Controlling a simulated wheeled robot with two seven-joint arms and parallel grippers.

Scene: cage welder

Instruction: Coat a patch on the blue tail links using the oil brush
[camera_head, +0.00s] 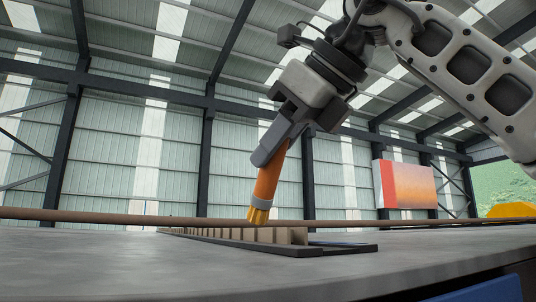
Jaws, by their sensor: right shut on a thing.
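My right gripper (275,150) comes down from the upper right and is shut on the oil brush (268,180). The brush has an orange handle, a grey collar and yellow bristles. It is tilted, bristles down and slightly left. The bristle tips overlap the long brown rod in the picture, just above the slotted rack; I cannot tell whether they touch anything. I cannot make out any blue tail links on the table. My left gripper is not in view.
A low slotted rack (300,236) with a dark base lies on the grey table (150,265). A long thin brown rod (120,218) runs across the view. A blue part (485,291) shows below the table edge at lower right. The table's left front is clear.

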